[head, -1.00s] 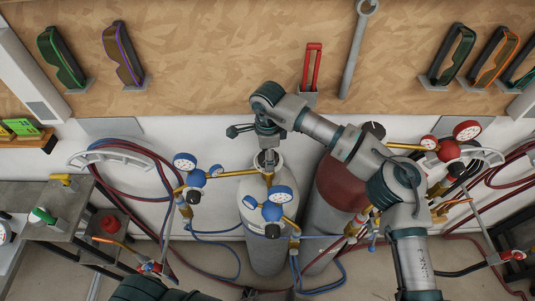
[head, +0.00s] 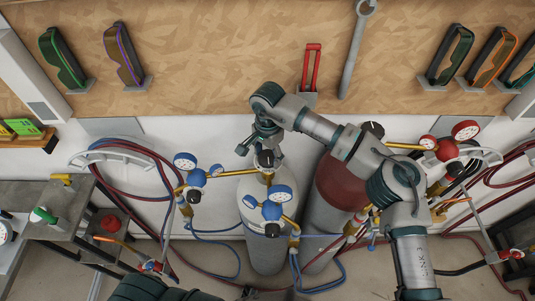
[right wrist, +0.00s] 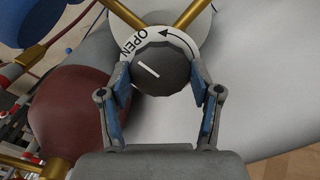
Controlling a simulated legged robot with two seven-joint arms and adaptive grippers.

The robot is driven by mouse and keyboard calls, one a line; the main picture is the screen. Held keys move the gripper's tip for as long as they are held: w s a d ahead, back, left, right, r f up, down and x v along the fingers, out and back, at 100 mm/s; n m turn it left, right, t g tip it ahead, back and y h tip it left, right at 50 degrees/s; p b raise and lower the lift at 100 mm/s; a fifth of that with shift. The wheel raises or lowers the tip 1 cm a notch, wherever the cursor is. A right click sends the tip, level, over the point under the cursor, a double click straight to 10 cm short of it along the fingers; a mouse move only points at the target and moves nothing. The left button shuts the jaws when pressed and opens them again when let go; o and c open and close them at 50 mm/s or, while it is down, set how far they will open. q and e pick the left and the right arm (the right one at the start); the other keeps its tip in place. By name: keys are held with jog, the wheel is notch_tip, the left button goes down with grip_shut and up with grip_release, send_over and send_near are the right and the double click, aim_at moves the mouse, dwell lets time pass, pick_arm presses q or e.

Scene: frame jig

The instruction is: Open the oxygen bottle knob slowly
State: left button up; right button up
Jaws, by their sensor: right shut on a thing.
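The oxygen bottle (head: 262,220) is the pale grey cylinder with blue gauges, upright against the wall in the head view. Its dark round knob (head: 265,159) is on top. In the right wrist view the knob (right wrist: 160,70) has a white line slanting down to the right. A white ring (right wrist: 126,44) around it carries the word OPEN and a curved arrow pointing left. My right gripper (head: 264,148) is shut on the knob from above, one finger on each side in the right wrist view (right wrist: 160,76). My left gripper is not in view.
A red-topped grey bottle (head: 341,185) stands close on the right. Blue gauges (head: 271,203) and brass pipes sit around the oxygen bottle's neck. Hoses (head: 130,160) hang on both sides. A grey bench (head: 70,205) is at the left. A tool board (head: 220,50) is behind.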

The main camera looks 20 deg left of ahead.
aim_at(267, 155)
jog(key=shift+w+r, duration=0.15)
jog(key=shift+w, duration=0.05)
dwell(0.3)
jog(key=o, duration=1.1)
jog(key=shift+o, duration=0.2)
jog(key=shift+w, duration=0.1)
jog(key=shift+a, duration=0.1)
jog(key=shift+r, duration=0.2)
notch_tip(267, 155, up, 11)
jog(key=shift+r, duration=0.1)
